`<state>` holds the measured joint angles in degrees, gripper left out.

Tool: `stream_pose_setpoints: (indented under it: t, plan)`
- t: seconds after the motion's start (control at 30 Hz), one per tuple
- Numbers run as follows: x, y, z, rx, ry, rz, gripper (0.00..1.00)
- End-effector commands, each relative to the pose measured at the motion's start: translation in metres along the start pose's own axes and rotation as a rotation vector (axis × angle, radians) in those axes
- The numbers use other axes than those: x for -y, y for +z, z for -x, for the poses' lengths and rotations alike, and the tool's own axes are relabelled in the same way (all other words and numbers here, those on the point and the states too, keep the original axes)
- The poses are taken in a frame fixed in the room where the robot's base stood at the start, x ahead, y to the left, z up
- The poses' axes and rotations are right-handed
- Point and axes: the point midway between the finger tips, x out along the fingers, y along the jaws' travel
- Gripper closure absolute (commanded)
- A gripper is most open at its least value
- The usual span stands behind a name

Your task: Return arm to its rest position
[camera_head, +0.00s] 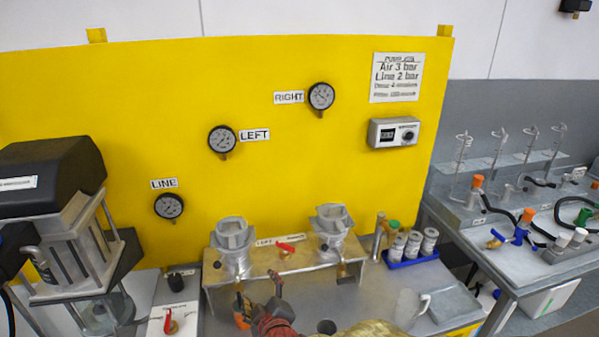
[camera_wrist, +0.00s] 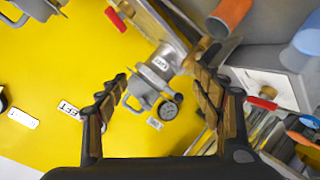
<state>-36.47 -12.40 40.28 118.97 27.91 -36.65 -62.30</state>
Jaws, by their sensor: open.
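My gripper (camera_wrist: 163,75) is open in the wrist view, with its two dark, brown-padded fingers spread wide and nothing held between them. In the head view my gripper (camera_head: 259,295) is at the bottom centre, in front of the metal stand. Part of my arm is cut off by the bottom edge. A grey metal fitting (camera_wrist: 150,85) shows beyond the fingers in the wrist view. Whether any finger touches the stand cannot be told.
The metal stand (camera_head: 215,278) carries two drum agitators (camera_head: 233,240) (camera_head: 332,222) and a red-handled valve (camera_head: 287,249). A yellow panel (camera_head: 270,160) with gauges rises behind. A black-topped machine (camera_head: 60,180) stands left. A blue rack (camera_head: 410,257) and jug (camera_head: 408,308) stand right.

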Motion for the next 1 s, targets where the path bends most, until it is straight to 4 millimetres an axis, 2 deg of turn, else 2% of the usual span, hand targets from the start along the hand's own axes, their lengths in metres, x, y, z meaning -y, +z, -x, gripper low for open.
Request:
stream_pose_setpoints:
  t: [0.03, 0.17, 0.2, 0.27, 0.43, 0.6, 0.7, 0.83, 1.0]
  plan:
    - [-0.025, 0.001, 0.012, 0.016, -0.024, -0.076, 0.33]
    - [-0.063, 0.012, 0.051, 0.087, -0.105, -0.26, 0.33]
    - [-0.074, 0.018, 0.066, 0.115, -0.125, -0.313, 0.33]
    - [-0.088, 0.028, 0.09, 0.163, -0.15, -0.39, 0.33]
    - [-0.118, 0.067, 0.173, 0.334, -0.175, -0.603, 0.33]
    - [-0.127, 0.112, 0.263, 0.538, -0.133, -0.801, 0.33]
    - [-0.126, 0.133, 0.306, 0.638, -0.092, -0.895, 0.33]
    - [-0.121, 0.149, 0.341, 0.722, -0.051, -0.97, 0.33]
    - [-0.118, 0.155, 0.353, 0.757, -0.036, -0.998, 0.33]
